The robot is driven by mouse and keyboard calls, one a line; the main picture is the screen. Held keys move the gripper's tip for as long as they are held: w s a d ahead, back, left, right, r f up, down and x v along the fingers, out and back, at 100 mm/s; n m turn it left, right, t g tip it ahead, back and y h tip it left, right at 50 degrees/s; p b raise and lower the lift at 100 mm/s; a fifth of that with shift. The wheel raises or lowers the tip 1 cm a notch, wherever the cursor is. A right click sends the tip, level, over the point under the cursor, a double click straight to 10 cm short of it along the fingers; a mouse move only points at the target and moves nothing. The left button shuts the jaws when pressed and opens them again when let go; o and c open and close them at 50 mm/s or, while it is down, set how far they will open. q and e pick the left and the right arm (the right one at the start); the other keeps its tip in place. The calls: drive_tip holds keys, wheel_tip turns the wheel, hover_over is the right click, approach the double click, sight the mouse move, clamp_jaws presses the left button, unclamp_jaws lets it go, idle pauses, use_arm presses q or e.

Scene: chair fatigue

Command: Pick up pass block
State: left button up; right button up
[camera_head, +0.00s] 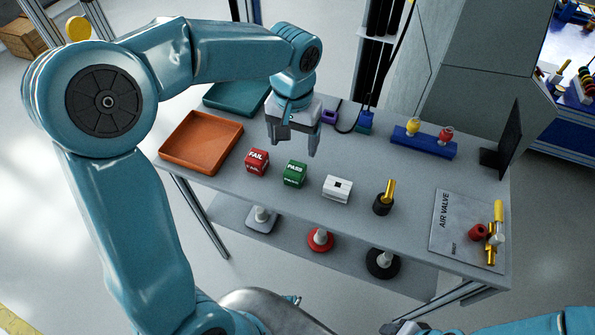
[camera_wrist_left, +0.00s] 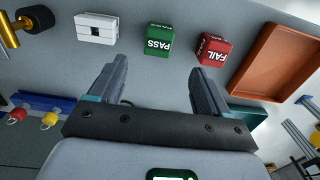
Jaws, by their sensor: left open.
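The green PASS block (camera_head: 294,174) stands on the grey table between the red FAIL block (camera_head: 257,161) and a white block (camera_head: 337,188). My left gripper (camera_head: 292,148) is open and empty above the table, behind the PASS block and apart from it. In the left wrist view, the PASS block (camera_wrist_left: 158,40) is beyond the fingertips, roughly between the two spread fingers of my left gripper (camera_wrist_left: 157,80). The red FAIL block (camera_wrist_left: 213,49) is just right of it there. My right gripper is not clearly seen; only part of my right arm shows at the bottom right.
An orange tray (camera_head: 202,142) and a teal tray (camera_head: 237,97) are at the table's left. A black cup with a gold piece (camera_head: 384,198), an air valve plate (camera_head: 452,232) and a blue holder (camera_head: 424,143) are to the right. A lower shelf (camera_head: 290,246) holds several round-based items.

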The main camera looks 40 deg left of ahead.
sight(295, 168)
use_arm(q)
wheel_tip(295, 168, down, 6)
drive_tip(key=shift+a+r, duration=0.1)
drive_tip(key=shift+r, duration=0.15)
drive_tip(key=shift+s+f, duration=0.15)
drive_tip(key=shift+f, duration=0.3)
drive_tip(key=f, duration=0.5)
drive_tip(key=shift+d, duration=0.2)
drive_tip(key=shift+r, duration=0.1)
drive_tip(key=c, duration=1.1)
drive_tip(key=shift+r, duration=0.1)
